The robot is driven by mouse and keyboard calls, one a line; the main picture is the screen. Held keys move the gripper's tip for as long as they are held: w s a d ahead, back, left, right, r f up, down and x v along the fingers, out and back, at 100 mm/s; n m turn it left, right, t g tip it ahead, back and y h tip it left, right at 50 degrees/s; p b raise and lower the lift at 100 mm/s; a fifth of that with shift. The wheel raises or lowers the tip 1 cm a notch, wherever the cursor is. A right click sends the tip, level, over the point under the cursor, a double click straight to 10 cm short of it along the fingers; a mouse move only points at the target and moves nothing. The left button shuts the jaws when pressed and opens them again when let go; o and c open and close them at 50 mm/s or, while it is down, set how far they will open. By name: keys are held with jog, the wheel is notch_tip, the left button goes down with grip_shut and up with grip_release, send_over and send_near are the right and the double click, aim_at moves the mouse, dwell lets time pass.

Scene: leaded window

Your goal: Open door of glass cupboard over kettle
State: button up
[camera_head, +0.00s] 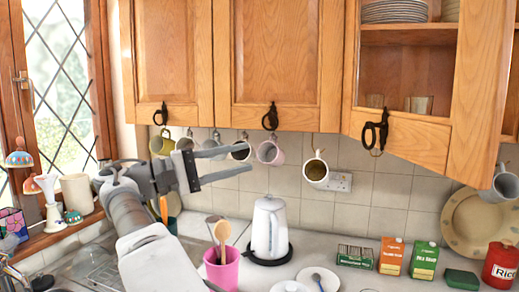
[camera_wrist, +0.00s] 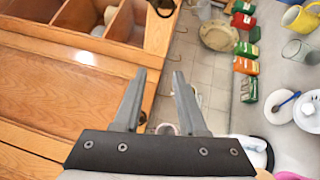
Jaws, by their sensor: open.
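The glass cupboard door (camera_head: 427,138) is a wooden frame at the upper right with a black ring-like handle (camera_head: 375,132) at its lower left. Plates and shelves show through it, and it looks closed. In the wrist view the cupboard's shelves (camera_wrist: 85,14) are at the top left, and the handle (camera_wrist: 164,5) is cut off at the top edge. The white kettle (camera_head: 269,230) stands on the counter below and left of this cupboard. My gripper (camera_head: 247,158) is open and empty, left of the handle and slightly lower. Its two fingers (camera_wrist: 159,74) are apart in the wrist view.
Two solid wooden doors (camera_head: 275,60) with black handles are left of the glass one. Mugs (camera_head: 315,170) hang below the cupboards. A pink utensil pot (camera_head: 222,268), cartons (camera_head: 424,260) and a red tin (camera_head: 499,267) stand on the counter. A leaded window (camera_head: 60,70) is at left.

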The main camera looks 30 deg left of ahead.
jog(key=shift+s+a+f, duration=0.1)
jog(key=shift+s+a, duration=0.2)
jog(key=shift+s, duration=0.05)
jog(key=shift+c, duration=0.3)
